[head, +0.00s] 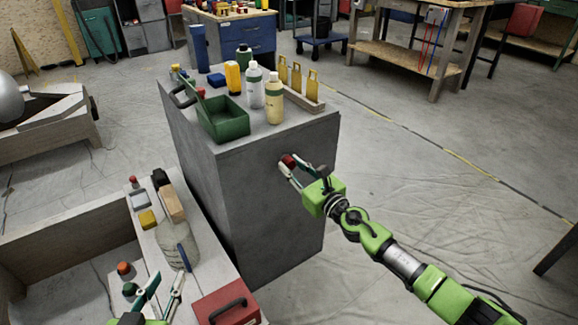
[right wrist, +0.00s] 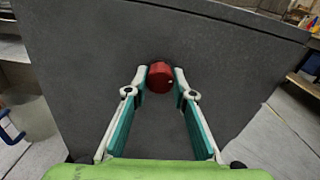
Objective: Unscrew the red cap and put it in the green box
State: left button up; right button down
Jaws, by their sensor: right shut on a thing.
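The red cap (head: 288,160) is between the fingertips of my right gripper (head: 286,166), held in front of the grey cabinet's side. In the right wrist view the red cap (right wrist: 160,77) sits between both fingertips (right wrist: 160,80), and my gripper is shut on it. The green box (head: 222,122) is an open-topped bin on the cabinet top, up and left of the right gripper; its inside is only partly visible. My left gripper (head: 167,279) is at the lower left by the low bench, fingers apart, with nothing seen between them.
The grey cabinet (head: 265,190) also carries a white bottle (head: 254,88), a cream bottle (head: 274,98) and a rack with yellow pieces (head: 311,80). A clear jug (head: 176,242) and a red toolbox (head: 227,304) are on the low bench. Floor right of the cabinet is clear.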

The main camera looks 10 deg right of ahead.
jog(key=c, duration=1.6)
grip_release()
jog(key=shift+r, duration=0.1)
jog(key=shift+c, duration=0.2)
